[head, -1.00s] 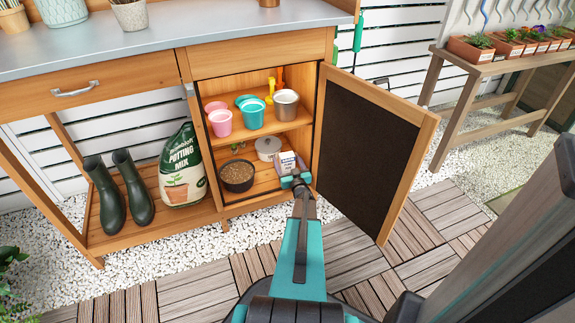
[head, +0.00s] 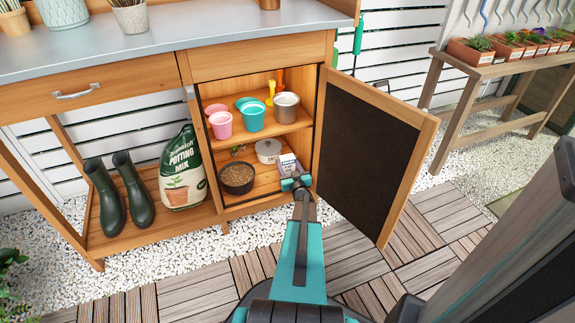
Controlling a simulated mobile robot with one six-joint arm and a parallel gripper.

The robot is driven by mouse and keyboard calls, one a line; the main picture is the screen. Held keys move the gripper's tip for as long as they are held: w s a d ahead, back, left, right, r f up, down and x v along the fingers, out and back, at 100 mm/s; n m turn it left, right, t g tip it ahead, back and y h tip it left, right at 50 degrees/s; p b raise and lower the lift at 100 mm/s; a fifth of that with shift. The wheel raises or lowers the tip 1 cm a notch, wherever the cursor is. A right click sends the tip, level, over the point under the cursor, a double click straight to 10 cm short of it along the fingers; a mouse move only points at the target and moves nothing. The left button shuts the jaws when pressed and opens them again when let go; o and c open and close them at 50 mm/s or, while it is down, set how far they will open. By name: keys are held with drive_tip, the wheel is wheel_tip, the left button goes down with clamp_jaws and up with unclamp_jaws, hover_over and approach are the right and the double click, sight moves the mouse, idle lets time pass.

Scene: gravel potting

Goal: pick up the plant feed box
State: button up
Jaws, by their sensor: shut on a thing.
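A small white and lavender box (head: 287,162), likely the plant feed box, is at the right of the cabinet's lower compartment. Its print is too small to read. My gripper (head: 296,182) reaches in at the cabinet's front opening and is shut on the box. The gripper covers the near, lower part of the box, so I cannot tell whether it touches the shelf.
The open cabinet door (head: 373,150) stands close to the right of my arm. A dark bowl of brown material (head: 237,178) and a pale lidded pot (head: 268,150) share the compartment. Pink and teal pots (head: 252,116) stand on the shelf above. The decking in front is clear.

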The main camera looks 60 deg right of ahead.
drive_tip(key=shift+r, duration=0.25)
drive_tip(key=shift+w+a+r+p, duration=0.1)
drive_tip(key=shift+a+r+p, duration=0.1)
drive_tip(key=shift+r+p, duration=0.35)
wheel_tip(320, 180, up, 10)
drive_tip(key=p, duration=0.4)
drive_tip(key=shift+r, duration=0.25)
drive_tip(key=w+a+p, duration=0.3)
drive_tip(key=w+a, duration=0.8)
drive_tip(key=a, duration=0.4)
drive_tip(key=shift+w+a+f, duration=0.3)
drive_tip(key=shift+w+a, duration=0.05)
drive_tip(key=shift+s, duration=0.15)
